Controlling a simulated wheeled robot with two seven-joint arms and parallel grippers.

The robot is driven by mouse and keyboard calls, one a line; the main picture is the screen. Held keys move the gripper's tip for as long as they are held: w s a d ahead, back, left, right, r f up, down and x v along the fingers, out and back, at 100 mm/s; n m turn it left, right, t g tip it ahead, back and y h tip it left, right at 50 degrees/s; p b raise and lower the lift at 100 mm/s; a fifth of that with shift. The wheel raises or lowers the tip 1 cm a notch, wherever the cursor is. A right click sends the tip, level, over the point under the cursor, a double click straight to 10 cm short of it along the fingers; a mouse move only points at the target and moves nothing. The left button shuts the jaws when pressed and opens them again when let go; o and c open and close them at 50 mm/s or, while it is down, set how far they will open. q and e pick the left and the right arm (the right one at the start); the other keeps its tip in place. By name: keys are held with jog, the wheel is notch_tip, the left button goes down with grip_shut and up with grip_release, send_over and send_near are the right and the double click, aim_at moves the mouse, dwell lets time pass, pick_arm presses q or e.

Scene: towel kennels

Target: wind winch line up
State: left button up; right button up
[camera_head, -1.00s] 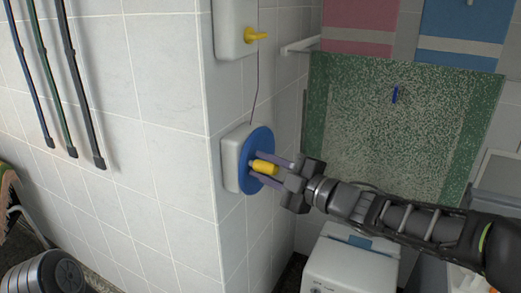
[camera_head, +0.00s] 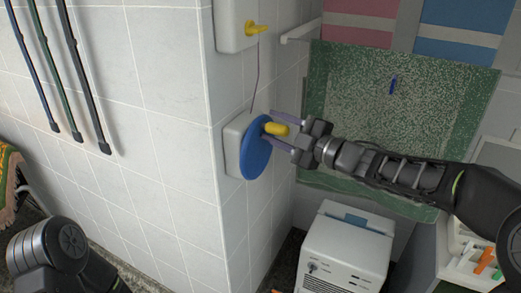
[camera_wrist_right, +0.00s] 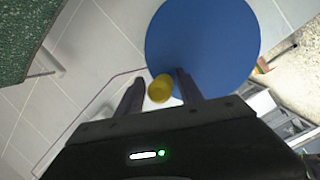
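The winch is a white box (camera_head: 232,150) on the tiled wall with a round blue disc (camera_head: 256,160) on its face. A yellow knob (camera_head: 277,128) stands out from the disc's upper right part. My right gripper (camera_head: 277,128) has one finger above the knob and one below it. In the right wrist view the knob (camera_wrist_right: 160,88) sits between the two fingers, with a narrow gap on each side. A thin line (camera_head: 257,80) runs from the winch up to a white housing (camera_head: 233,25) with a yellow lever (camera_head: 257,29). My left gripper is out of view.
Several dark hoses or poles (camera_head: 83,80) hang on the left wall. A green speckled panel (camera_head: 350,100) hangs behind my right arm. A white appliance (camera_head: 345,255) stands below. Coloured items lie at lower right (camera_head: 485,262).

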jog(key=shift+o, duration=1.3)
jog(key=shift+f, duration=0.15)
jog(key=w+d+p+v, duration=0.1)
jog(key=v, duration=0.7)
jog(key=shift+d, duration=0.6)
